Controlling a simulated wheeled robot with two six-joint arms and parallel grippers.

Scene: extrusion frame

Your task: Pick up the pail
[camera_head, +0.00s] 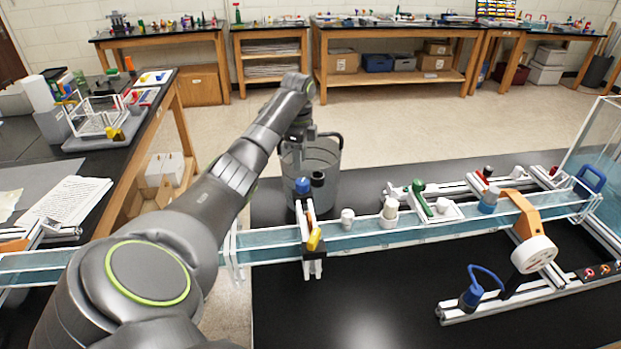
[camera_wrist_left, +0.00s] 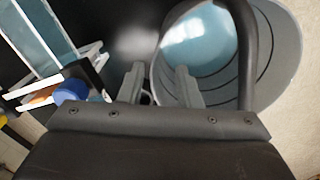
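The pail (camera_head: 322,160) is a grey translucent bucket standing on the black table behind the long channel. Its dark curved handle rises at the right of the rim. In the left wrist view the pail (camera_wrist_left: 275,85) fills the upper right, with ringed inner walls and the handle (camera_wrist_left: 247,45) arching across it. My left gripper (camera_head: 302,138) is over the pail's near left side. In the wrist view its two grey fingers (camera_wrist_left: 160,78) are apart, with the pail's left rim appearing between them. Contact with the rim cannot be told. My right gripper is not in view.
A long channel with blue-tinted walls (camera_head: 380,238) runs across the table in front of the pail. A clamp with a blue knob (camera_head: 302,186) stands just before the pail, and also shows in the wrist view (camera_wrist_left: 72,90). The black table (camera_head: 340,310) is clear at front.

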